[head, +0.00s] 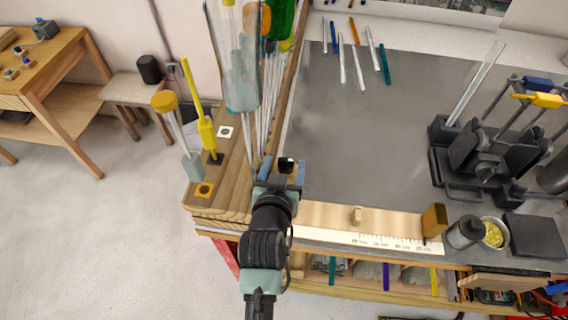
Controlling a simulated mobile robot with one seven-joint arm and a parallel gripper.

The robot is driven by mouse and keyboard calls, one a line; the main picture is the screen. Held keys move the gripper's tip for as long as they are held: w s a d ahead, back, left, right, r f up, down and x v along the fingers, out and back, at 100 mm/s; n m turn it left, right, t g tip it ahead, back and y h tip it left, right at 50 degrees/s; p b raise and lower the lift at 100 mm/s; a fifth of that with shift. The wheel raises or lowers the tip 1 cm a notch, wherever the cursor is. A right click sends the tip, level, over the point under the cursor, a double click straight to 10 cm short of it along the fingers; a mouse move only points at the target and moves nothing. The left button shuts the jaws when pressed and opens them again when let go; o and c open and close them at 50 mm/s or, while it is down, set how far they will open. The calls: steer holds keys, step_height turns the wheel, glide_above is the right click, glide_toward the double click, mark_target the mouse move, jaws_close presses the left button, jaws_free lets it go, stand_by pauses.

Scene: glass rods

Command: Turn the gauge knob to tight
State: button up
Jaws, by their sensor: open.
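A wooden length gauge (320,214) with a white printed scale lies along the bench's front edge in the head view. The picture is too small to show tight or loose marks or which way the knob is turned. My gripper (283,172) is open with nothing seen between its fingers. It is left of and beyond the knob, apart from it, near the bench's left edge by the wooden rack board.
Glass rods in a clear holder (241,85) stand upright just beyond my gripper. A yellow tool (206,135) stands on the wooden board at left. A black clamp device (485,155) with a tilted rod is at right. The grey mat (350,140) is mostly clear.

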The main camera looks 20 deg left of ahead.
jaws_close()
stand_by(0.3)
